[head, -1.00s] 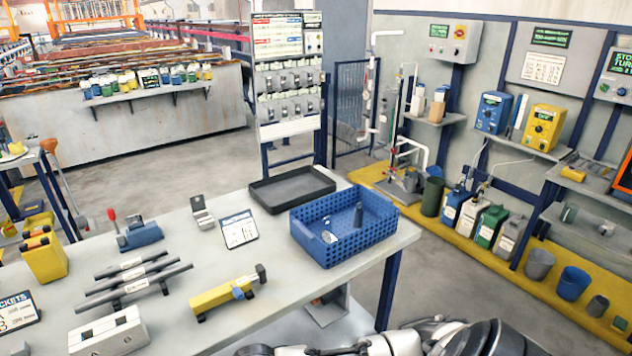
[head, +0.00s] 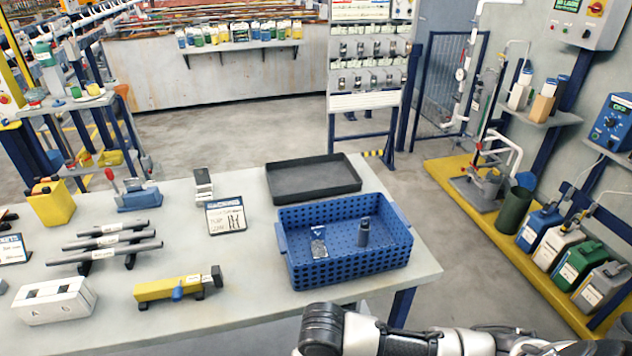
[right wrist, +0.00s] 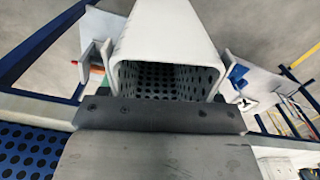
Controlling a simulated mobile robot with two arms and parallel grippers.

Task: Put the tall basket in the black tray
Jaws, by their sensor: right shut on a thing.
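The tall basket (right wrist: 165,28) shows in the right wrist view as a pale, deep, narrow box with a smooth rim and perforated inner walls. My right gripper (right wrist: 157,62) has a finger on either side of it and is shut on it. In the head view the basket and right gripper are out of sight; only part of my right arm shows at the bottom. The black tray (head: 313,178) lies flat and empty on the table, behind the blue crate. My left gripper is in neither view.
The blue perforated crate (head: 345,272) stands at the table's front right, holding a small pale item (head: 318,243) and a dark cylinder (head: 364,233). A sign (head: 226,215) and a yellow tool (head: 178,290) lie to the left. The table (head: 240,325) is bare at its front edge.

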